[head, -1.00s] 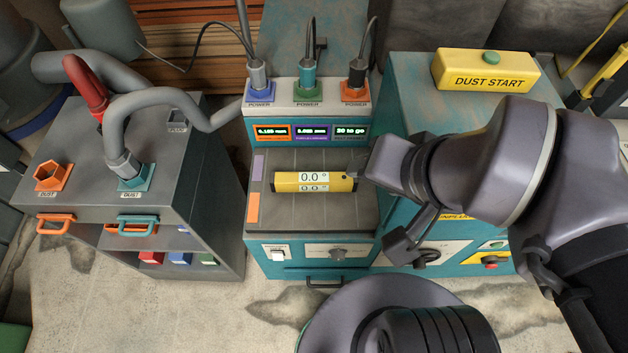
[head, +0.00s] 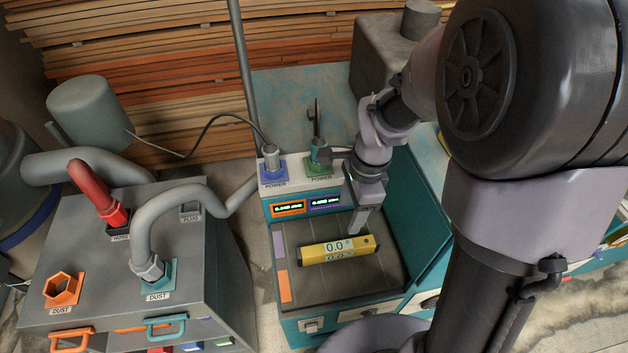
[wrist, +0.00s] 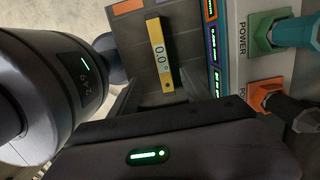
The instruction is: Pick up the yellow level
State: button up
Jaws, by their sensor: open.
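The yellow level (head: 339,250) lies flat on the dark top of the teal machine in the head view, its display reading 0.0. In the wrist view the yellow level (wrist: 160,55) lies lengthwise, beyond the gap between my fingers. My gripper (head: 357,222) is at the far right end of the level in the head view, pointing down and seemingly above the surface. Its fingers (wrist: 160,95) are apart with nothing between them. Whether a finger touches the level cannot be told.
Behind the level stands a raised panel with small displays (head: 289,208) and power plugs, including a blue-based one (head: 271,162). A grey cabinet (head: 95,260) with hoses stands to the left. The machine top left of the level is bare apart from coloured strips.

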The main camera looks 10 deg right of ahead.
jog(key=b, duration=0.6)
send_over(339, 246)
jog(key=f, duration=1.2)
jog(key=shift+s+d, duration=0.25)
jog(key=shift+s, duration=0.05)
jog(key=f+b, duration=0.1)
jog(key=f, duration=0.1)
jog(key=f+b, duration=0.2)
jog(key=f, duration=0.1)
jog(key=shift+w+a+f, duration=0.3)
jog(key=shift+r, duration=0.2)
grip_shut()
